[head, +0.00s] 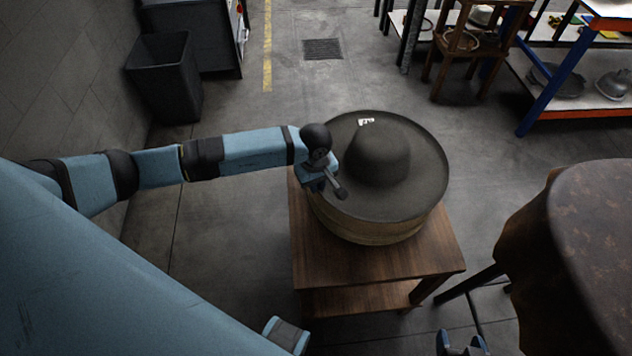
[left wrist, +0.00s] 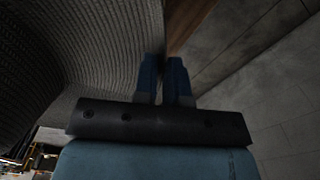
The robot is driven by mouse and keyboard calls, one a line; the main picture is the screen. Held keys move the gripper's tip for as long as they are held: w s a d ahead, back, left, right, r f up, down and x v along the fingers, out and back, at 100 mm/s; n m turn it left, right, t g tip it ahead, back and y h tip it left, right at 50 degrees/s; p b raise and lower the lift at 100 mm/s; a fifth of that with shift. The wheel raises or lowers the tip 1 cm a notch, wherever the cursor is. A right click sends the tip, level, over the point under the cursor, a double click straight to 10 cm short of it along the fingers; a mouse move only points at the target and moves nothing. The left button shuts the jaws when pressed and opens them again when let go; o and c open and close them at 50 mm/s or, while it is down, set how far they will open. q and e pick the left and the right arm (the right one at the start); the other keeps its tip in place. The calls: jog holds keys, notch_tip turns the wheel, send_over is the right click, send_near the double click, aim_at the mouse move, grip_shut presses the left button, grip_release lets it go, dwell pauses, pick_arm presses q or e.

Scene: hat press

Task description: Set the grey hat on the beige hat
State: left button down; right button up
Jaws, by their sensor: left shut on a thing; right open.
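The grey hat (head: 405,190), dark with a wide upturned brim and a white tag, is over the beige hat (head: 372,233). Only the beige hat's tan side shows below the grey brim; its crown is hidden. The head view does not show whether the hats fully touch. My left gripper (head: 331,181) is shut on the left side of the grey brim. In the left wrist view its fingers (left wrist: 166,72) are close together beside the woven grey hat (left wrist: 105,45). My right gripper (head: 462,343) is open and empty at the bottom edge of the head view.
The hats are on a small wooden table (head: 350,265) with bare wood at its front. A brown round-topped table (head: 600,240) stands at the right. A black bin (head: 165,80), a wooden chair (head: 470,45) and shelving (head: 570,85) stand farther back.

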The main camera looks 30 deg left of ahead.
pick_arm(q)
jog(key=shift+f+b, duration=0.4)
jog(key=shift+f, duration=0.05)
jog(key=c, duration=1.2)
grip_release()
jog(key=shift+r, duration=0.1)
